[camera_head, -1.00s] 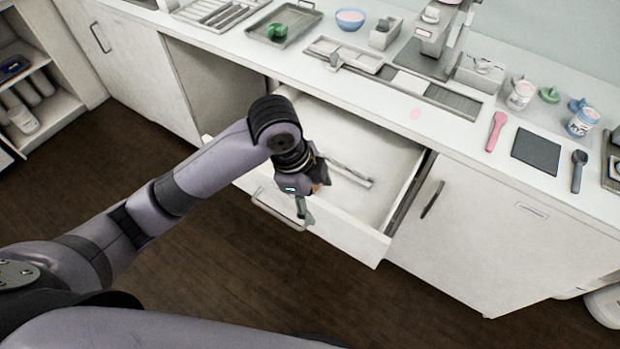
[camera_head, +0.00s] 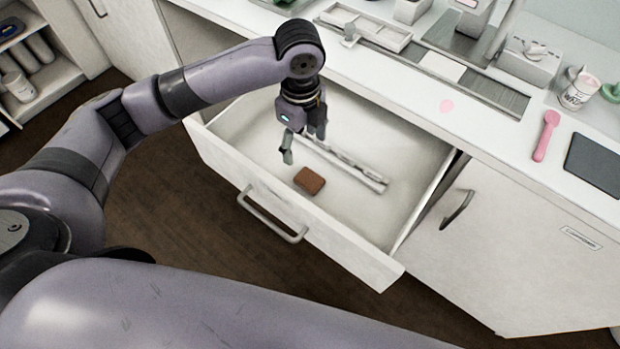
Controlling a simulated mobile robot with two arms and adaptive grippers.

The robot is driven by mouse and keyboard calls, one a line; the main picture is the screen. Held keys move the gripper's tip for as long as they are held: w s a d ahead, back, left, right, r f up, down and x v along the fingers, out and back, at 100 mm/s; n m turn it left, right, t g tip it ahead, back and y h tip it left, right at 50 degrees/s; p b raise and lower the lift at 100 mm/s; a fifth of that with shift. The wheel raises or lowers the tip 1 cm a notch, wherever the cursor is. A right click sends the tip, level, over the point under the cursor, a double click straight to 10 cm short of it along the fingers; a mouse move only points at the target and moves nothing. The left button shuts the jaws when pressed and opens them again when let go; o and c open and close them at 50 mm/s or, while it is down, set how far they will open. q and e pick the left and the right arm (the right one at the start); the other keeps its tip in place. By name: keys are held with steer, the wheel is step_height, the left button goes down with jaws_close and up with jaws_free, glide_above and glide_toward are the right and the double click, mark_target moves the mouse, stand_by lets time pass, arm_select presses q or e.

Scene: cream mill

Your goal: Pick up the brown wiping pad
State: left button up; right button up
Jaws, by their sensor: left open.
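The brown wiping pad (camera_head: 309,181) lies flat on the floor of the open white drawer (camera_head: 385,203), close to its front panel. My left gripper (camera_head: 303,148) hangs pointing down over the drawer, behind the pad in the picture and apart from it. Its fingers are open and empty. A long grey metal rail-like piece (camera_head: 350,168) lies in the drawer beside the pad, partly behind the gripper. My right gripper is not in view.
The drawer has raised walls and a bar handle (camera_head: 270,216) on its front. The counter (camera_head: 410,85) above carries a pink spoon (camera_head: 546,136), a dark mat (camera_head: 597,165) and a light tray (camera_head: 364,27). The drawer's right part is clear.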

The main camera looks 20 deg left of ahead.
arm_select(q)
glide_above(306, 176)
steer(key=f, duration=0.4)
steer(key=shift+w+a+f, duration=0.1)
steer(key=shift+a, duration=0.2)
step_height(306, 176, down, 3)
steer(key=shift+f, duration=0.15)
steer(key=f, duration=0.4)
steer(key=shift+d+f, duration=0.2)
steer(key=shift+d, duration=0.15)
steer(key=shift+f, duration=0.25)
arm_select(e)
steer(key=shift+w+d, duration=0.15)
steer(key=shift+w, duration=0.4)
arm_select(q)
steer(key=c, duration=0.9)
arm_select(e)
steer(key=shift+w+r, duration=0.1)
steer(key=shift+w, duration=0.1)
arm_select(q)
steer(key=shift+r, duration=0.1)
